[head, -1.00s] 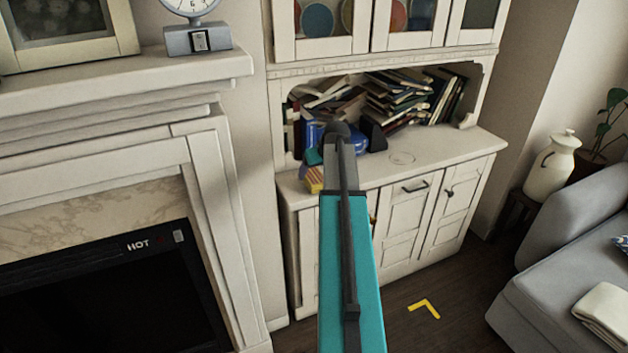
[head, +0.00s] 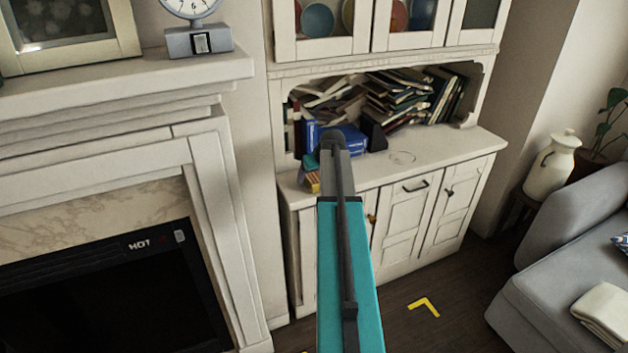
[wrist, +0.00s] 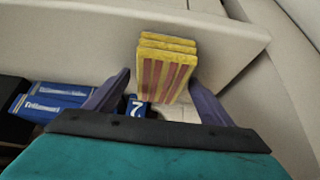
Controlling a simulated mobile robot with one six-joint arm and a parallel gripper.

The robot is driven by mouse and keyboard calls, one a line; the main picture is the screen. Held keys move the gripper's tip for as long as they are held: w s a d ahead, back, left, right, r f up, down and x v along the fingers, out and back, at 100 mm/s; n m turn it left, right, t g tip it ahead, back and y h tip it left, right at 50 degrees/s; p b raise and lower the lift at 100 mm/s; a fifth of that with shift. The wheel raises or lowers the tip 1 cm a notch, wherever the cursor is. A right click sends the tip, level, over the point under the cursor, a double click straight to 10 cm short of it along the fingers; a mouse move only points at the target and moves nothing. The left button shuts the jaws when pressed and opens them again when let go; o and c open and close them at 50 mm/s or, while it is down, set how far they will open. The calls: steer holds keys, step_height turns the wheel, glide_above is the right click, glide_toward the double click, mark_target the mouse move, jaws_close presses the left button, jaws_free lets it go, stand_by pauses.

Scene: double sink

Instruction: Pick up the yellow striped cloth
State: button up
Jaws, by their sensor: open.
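The yellow striped cloth (wrist: 165,70), folded in layers with red stripes, rests on the pale cabinet top in the wrist view. My gripper (wrist: 158,82) is open, with one dark finger to the left of the cloth and one to the right. The near part of the cloth lies between the fingers; the far end reaches beyond them. Contact cannot be told. In the head view a small part of the cloth (head: 312,184) shows at the cabinet's left end, left of my arm, which hides much of that area.
Blue boxes (wrist: 55,97) lie left of the gripper, and a blue item marked 7 (wrist: 138,107) is near the cloth. A messy pile of books (head: 400,98) fills the niche behind. The cabinet top (head: 440,148) is clear at right. A fireplace mantel (head: 120,92) stands at left.

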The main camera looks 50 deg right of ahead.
mark_target(314, 174)
steer(key=c, duration=1.1)
steer(key=shift+r, duration=0.1)
steer(key=shift+c, duration=0.2)
steer(key=shift+r+b, duration=0.4)
steer(key=shift+r, duration=1.3)
steer(key=s+r+b, duration=0.1)
steer(key=s+b, duration=0.1)
steer(key=s, duration=1.4)
steer(key=shift+a+r, duration=0.25)
steer(key=shift+a, duration=0.2)
